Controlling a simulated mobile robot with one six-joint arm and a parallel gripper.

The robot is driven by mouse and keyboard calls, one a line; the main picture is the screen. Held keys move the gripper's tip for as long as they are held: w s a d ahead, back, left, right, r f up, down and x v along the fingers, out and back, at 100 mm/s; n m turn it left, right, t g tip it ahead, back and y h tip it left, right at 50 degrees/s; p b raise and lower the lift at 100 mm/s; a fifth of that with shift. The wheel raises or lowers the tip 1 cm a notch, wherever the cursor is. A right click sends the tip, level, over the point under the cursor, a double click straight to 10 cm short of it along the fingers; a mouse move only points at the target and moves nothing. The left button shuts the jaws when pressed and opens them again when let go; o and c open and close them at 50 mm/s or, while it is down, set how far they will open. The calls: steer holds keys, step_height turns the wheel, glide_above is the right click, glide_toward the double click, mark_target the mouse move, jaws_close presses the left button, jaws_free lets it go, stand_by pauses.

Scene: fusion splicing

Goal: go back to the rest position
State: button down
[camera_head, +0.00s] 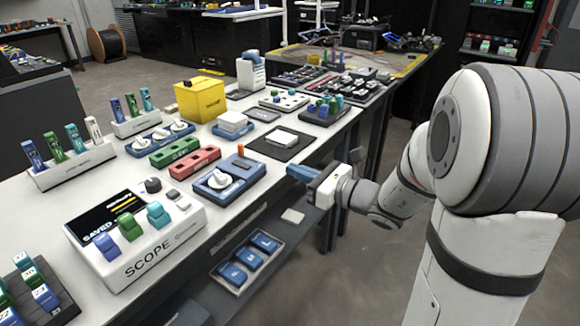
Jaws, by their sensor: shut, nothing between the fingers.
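My gripper (293,172) has blue fingers and a white body. It is shut and empty, pointing left at the right-hand edge of the white workbench (95,189). My white and grey arm (500,140) reaches in from the right side of the picture. Left of the fingers, a blue tray (211,194) holds a white part. I cannot tell the exact height of the fingers above the bench.
A white SCOPE box (180,240) stands at the front of the bench. Red and green blocks, a yellow bin (199,101) and a dark mat (264,145) lie farther back. A lower shelf holds a tray with blue pieces. The floor right of the bench is clear.

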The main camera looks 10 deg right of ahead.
steer(key=s+a+r+n+g+h+p, duration=0.25)
steer(key=s+r+n+g+p, duration=0.2)
steer(key=s+n+p, duration=0.3)
steer(key=s+a+r+n+g+h+p, duration=0.2)
steer(key=s+a+r+n+g+p, duration=0.15)
steer(key=s+n+g+p, duration=0.35)
steer(key=s+d+r+n+t+h+p, duration=0.2)
steer(key=s+d+r+n+h+p, duration=0.5)
steer(key=d+r+n+h+p, duration=0.2)
steer(key=d+r+n+p, duration=0.1)
steer(key=d+n, duration=0.1)
steer(key=d, duration=0.1)
steer(key=shift+d+r+n, duration=0.15)
steer(key=shift+r+n, duration=0.1)
steer(key=shift+n, duration=0.1)
